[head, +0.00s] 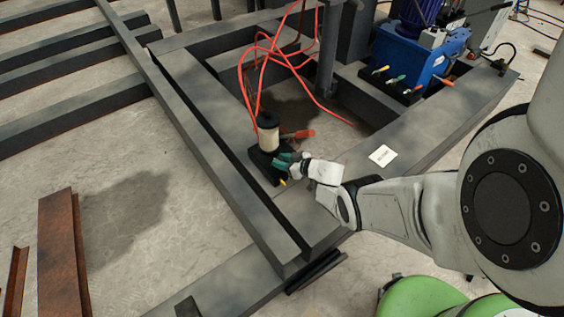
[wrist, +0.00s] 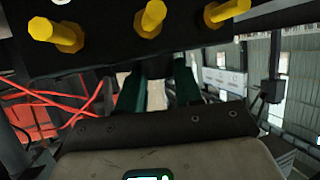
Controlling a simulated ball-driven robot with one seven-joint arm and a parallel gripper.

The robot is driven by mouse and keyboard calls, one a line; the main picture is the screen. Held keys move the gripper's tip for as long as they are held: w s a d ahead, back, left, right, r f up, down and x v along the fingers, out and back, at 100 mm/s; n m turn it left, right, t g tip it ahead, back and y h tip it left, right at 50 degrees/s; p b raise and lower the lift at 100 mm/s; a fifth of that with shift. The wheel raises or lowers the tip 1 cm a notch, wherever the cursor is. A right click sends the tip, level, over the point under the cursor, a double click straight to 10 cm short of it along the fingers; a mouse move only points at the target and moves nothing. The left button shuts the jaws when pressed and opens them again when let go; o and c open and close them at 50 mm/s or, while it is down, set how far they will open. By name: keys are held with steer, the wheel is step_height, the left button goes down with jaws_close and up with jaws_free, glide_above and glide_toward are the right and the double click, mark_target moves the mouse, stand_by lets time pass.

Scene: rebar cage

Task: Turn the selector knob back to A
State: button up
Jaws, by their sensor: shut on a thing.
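A black control box (head: 262,166) with a cream, black-topped cylinder (head: 268,138) on it sits on the grey steel frame. My gripper (head: 284,161), with teal fingers, comes in from the right and is shut at the box's right side, beside the cylinder. In the wrist view my gripper (wrist: 158,88) reaches in below a dark panel (wrist: 105,58) with yellow pegs (wrist: 151,18). What lies between the fingertips is dark and hidden; by its place it is the selector knob. Its pointing direction and any letter A cannot be made out.
Red hoses (head: 258,60) rise behind the box, and a red-handled tool (head: 299,134) lies close behind my gripper. A blue pump unit (head: 412,64) stands at the back right. A white card (head: 383,155) lies on the frame's right beam. The floor at left is partly open.

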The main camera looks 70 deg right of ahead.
steer(key=shift+n+y+b, duration=0.35)
steer(key=shift+n+y, duration=0.25)
steer(key=shift+y, duration=0.1)
steer(key=o, duration=1)
steer(key=shift+r, duration=0.1)
steer(key=shift+s+r+p, duration=0.15)
steer(key=shift+s+p, duration=0.15)
steer(key=shift+p, duration=0.1)
steer(key=shift+p+v, duration=3.3)
steer(key=shift+v, duration=1.7)
